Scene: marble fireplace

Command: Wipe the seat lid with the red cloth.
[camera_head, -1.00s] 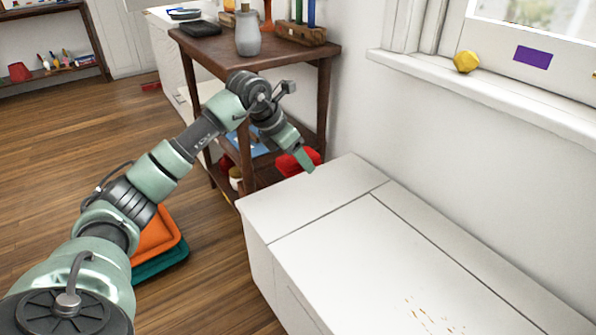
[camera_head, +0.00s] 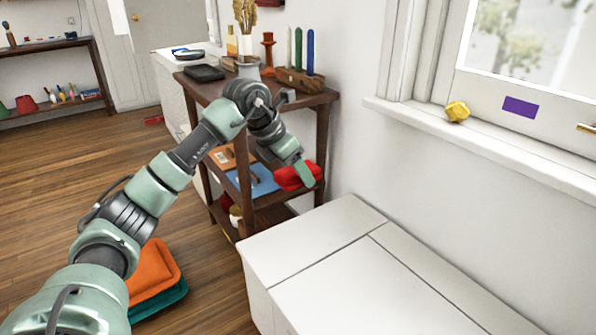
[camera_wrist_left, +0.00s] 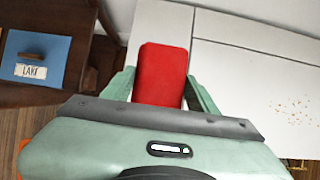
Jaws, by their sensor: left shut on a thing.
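The red cloth (camera_head: 292,178) is a folded red block. My left gripper (camera_head: 303,172) is shut on it, and the cloth sticks out between the fingers in the wrist view (camera_wrist_left: 160,75). The seat lid (camera_head: 370,290) is the broad white panel on the bench top, bounded by thin seams. In the wrist view the lid (camera_wrist_left: 240,85) carries orange-brown crumbs or stains (camera_wrist_left: 293,110) at the right. The cloth is apart from the lid. My right gripper is not in view.
The dark wooden shelf unit (camera_head: 330,130) stands close behind the gripper, with candles (camera_head: 299,50) on top and a blue book (camera_head: 255,182) lower down. Orange (camera_head: 155,268) and teal cushions lie on the floor. A yellow object (camera_head: 457,112) sits on the windowsill.

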